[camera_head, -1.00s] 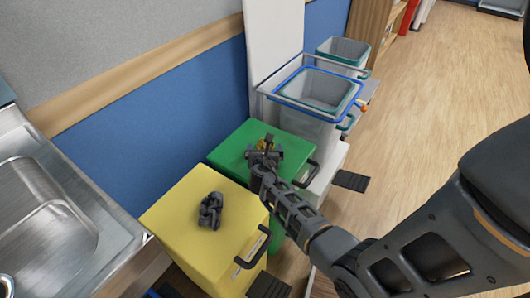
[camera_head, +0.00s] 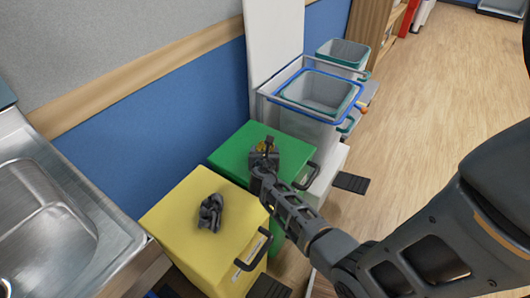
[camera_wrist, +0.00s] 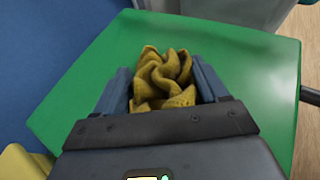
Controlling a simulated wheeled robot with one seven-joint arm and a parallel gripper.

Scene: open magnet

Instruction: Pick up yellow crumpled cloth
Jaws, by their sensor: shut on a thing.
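The yellow crumpled cloth (camera_wrist: 160,80) lies between the two fingers of my gripper (camera_wrist: 163,88) in the wrist view. The fingers are shut on it from both sides. Below it is the green lid of a bin (camera_wrist: 235,75). In the head view, my gripper (camera_head: 264,155) is over the green bin (camera_head: 232,150), and only a small part of the cloth (camera_head: 262,146) shows beside it. I cannot tell whether the cloth still touches the lid.
A yellow bin (camera_head: 175,215) stands at the front left with a dark grey crumpled object (camera_head: 211,212) on its lid. A metal sink (camera_head: 45,230) is at the left. Open grey bins (camera_head: 318,92) stand behind.

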